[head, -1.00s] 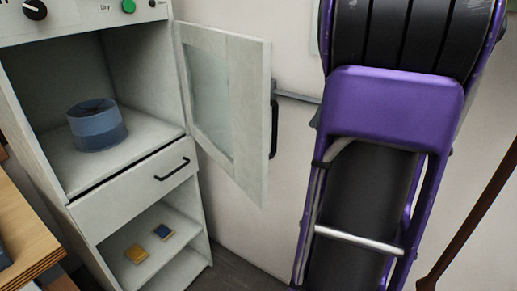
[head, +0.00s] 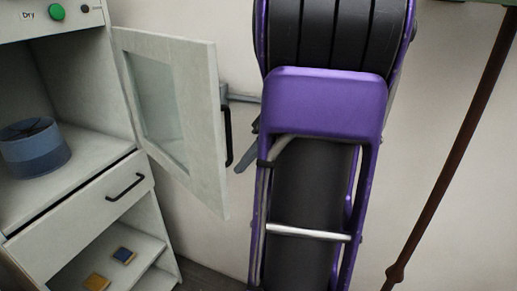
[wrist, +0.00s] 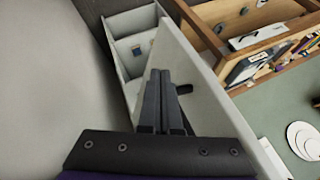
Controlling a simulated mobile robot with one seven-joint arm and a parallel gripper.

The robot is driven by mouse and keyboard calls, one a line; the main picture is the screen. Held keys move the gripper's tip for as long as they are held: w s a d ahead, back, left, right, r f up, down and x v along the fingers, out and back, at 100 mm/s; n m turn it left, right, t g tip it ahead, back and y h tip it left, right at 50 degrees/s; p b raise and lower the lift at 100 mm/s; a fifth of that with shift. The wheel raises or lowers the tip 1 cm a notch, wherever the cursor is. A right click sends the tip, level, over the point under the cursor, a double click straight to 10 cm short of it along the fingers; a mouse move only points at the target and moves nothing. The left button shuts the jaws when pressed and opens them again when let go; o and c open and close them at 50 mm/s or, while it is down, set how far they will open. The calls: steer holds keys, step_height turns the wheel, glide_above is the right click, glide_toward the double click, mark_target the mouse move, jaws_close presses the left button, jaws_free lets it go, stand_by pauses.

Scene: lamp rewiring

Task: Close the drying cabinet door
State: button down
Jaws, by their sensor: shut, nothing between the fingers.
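The drying cabinet (head: 88,205) stands at the left in the head view. Its door (head: 205,125), a white frame with a glass pane, stands wide open, swung out to the right. A black bar handle (head: 228,136) sits by its free edge. My gripper (head: 242,168) shows as dark grey fingers just right of the handle, partly hidden by my purple arm. In the wrist view my gripper (wrist: 162,76) has its fingers together and empty, over the white door panel (wrist: 222,112). I cannot tell whether they touch the door.
A blue-grey round object (head: 34,150) sits in the open upper compartment. Below are a drawer (head: 85,210) and a shelf with small yellow and blue pieces. The wrist view shows a wooden shelf unit (wrist: 205,35) holding items. A brown rod (head: 455,155) stands right of my arm.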

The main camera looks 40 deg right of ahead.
steer(key=shift+a+r, duration=0.15)
steer(key=shift+a, duration=1.55)
steer(key=shift+a, duration=0.1)
